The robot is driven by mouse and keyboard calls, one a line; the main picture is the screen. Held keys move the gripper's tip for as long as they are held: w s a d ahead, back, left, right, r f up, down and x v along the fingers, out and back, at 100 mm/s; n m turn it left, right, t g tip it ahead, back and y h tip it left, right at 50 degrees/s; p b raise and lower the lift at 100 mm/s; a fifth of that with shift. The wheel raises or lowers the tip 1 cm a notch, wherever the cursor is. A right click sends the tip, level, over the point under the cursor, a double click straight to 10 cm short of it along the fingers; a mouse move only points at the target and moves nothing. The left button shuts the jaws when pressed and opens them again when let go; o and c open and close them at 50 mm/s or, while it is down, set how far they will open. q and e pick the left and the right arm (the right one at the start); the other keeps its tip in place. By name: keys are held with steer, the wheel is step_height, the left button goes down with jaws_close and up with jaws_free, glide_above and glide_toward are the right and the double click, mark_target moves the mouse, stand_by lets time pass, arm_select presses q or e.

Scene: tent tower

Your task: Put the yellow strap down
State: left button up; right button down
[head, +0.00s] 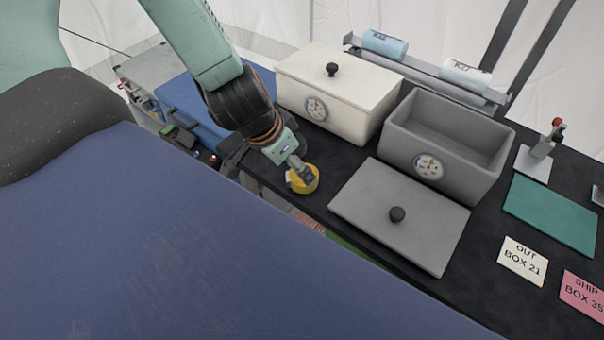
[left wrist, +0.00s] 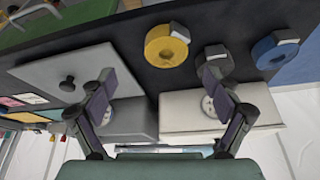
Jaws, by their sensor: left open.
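The yellow strap (head: 304,181) is a thick roll with a grey end piece, near the front edge of the black table (head: 322,207). In the left wrist view the strap (left wrist: 160,58) lies on the table surface, just beyond my fingertips. My left gripper (head: 299,168) is directly above and behind the strap in the head view and partly covers it. In the left wrist view the fingers of my left gripper (left wrist: 160,72) are spread wide with nothing between them. My right gripper is in neither view.
A dark roll (left wrist: 213,64) and a blue roll (left wrist: 272,52) lie beside the strap. A lidded cream box (head: 352,112), an open grey box (head: 478,180) and its grey lid (head: 365,200) are close by. A green mat (head: 550,215) and cards (head: 523,260) lie at right.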

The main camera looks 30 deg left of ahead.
mark_target(297, 181)
arm_select(q)
steer(key=shift+b+x, duration=0.65)
steer(key=shift+x, duration=0.4)
steer(key=shift+w+f+b, duration=0.35)
steer(key=shift+w, duration=0.05)
steer(key=b+x, duration=0.3)
steer(key=shift+w+a, duration=0.15)
steer(key=shift+a, duration=0.15)
steer(key=shift+w+d+f+b, duration=0.1)
steer(key=shift+w+f+b, duration=0.45)
steer(key=shift+f+b, duration=0.1)
steer(key=shift+s+r, duration=0.15)
steer(key=shift+s, duration=0.05)
steer(key=shift+c, duration=0.4)
steer(key=shift+w, duration=0.2)
steer(key=c, duration=0.4)
steer(key=shift+s, duration=0.2)
steer(key=c, duration=0.6)
steer(key=shift+w, duration=0.15)
steer(key=c, duration=0.3)
